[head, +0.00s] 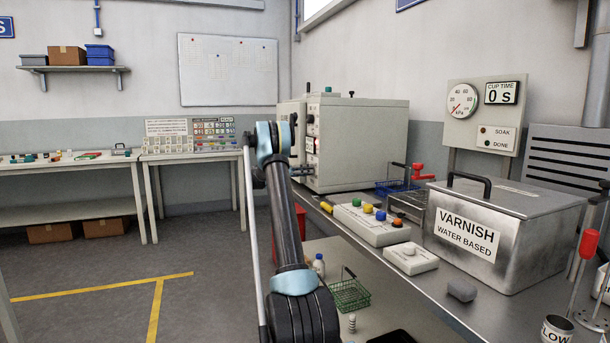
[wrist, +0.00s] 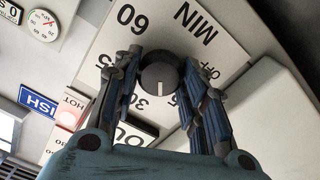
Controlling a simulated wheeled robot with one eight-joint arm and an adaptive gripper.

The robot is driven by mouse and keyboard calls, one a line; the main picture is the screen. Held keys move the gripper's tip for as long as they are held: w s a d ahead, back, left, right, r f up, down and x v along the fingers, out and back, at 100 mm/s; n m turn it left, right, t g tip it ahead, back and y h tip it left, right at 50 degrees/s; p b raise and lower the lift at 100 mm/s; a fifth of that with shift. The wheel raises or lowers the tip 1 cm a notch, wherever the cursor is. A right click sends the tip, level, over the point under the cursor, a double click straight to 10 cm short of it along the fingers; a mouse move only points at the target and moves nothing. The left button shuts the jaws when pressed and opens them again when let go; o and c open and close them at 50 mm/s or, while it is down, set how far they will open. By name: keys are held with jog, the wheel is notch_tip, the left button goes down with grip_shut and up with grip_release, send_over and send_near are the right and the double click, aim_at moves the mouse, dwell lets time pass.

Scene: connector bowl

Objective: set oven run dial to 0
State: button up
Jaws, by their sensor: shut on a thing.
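The oven (head: 362,146) is a grey box on the bench at the back wall; its control face is narrow and oblique in the head view. In the wrist view the run dial (wrist: 158,76) is a dark round knob on a white plate marked MIN, OFF and 60. Its white pointer line points down in the picture, near the 30 mark and away from OFF, which is at right. My gripper (wrist: 161,70) has a finger on each side of the knob and is shut on it. The fingers partly cover the scale.
A gauge (wrist: 43,25) and a sign reading HOT (wrist: 70,108) show in the wrist view. Open floor lies left.

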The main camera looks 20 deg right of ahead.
jog(key=shift+w+a+f+n, duration=0.1)
jog(key=shift+n, duration=4.3)
jog(key=shift+w+f+n, duration=0.1)
jog(key=shift+n, duration=4.3)
jog(key=shift+s, duration=0.1)
jog(key=o, duration=1.1)
jog(key=shift+c, duration=0.2)
jog(key=a, duration=1.2)
jog(key=shift+s, duration=0.15)
